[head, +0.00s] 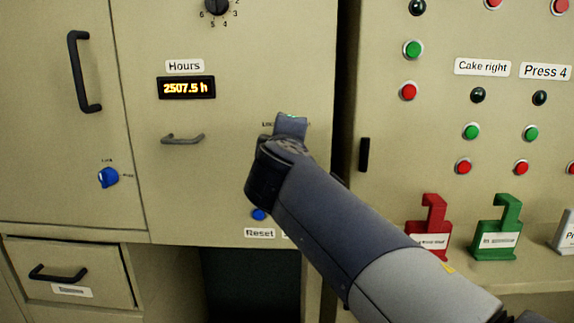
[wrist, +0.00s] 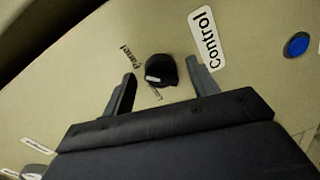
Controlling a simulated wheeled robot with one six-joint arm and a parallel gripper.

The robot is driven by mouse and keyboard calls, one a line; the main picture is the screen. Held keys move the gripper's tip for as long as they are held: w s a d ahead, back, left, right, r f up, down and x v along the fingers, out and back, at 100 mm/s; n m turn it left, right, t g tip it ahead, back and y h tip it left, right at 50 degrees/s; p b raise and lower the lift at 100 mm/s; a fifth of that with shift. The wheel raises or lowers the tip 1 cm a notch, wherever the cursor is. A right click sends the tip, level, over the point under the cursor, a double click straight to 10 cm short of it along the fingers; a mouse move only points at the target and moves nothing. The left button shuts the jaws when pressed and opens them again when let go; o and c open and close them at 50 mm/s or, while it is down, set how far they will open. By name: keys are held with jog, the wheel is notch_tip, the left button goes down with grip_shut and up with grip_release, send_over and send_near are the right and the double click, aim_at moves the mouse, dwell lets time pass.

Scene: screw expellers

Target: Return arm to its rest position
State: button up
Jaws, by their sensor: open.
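My arm (head: 340,225) reaches from the lower right of the head view up to the beige cabinet front. In the wrist view my gripper (wrist: 162,68) is open, with one finger on each side of a black knob (wrist: 158,76). The knob has a white pointer mark and small lettering around it, partly "Panel". I cannot tell whether the fingers touch it. A "Control" label (wrist: 209,38) is beside the right finger. In the head view my arm hides the knob and the fingertips.
A blue Reset button (head: 258,214) is just left of my arm. A small handle (head: 183,139) and an hours display (head: 187,88) are to the left. A red holder (head: 430,225) and a green holder (head: 496,228) stand on the ledge right of my arm.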

jog(key=shift+s, duration=0.1)
jog(key=s, duration=1)
jog(key=w+n+h+p, duration=0.1)
jog(key=w+n+p, duration=0.9)
jog(key=n+p, duration=0.7)
jog(key=p, duration=0.5)
jog(key=shift+a+r+t, duration=0.2)
jog(key=shift+a+t, duration=0.05)
jog(key=shift+t, duration=0.15)
jog(key=shift+s+f, duration=0.1)
jog(key=shift+s, duration=0.25)
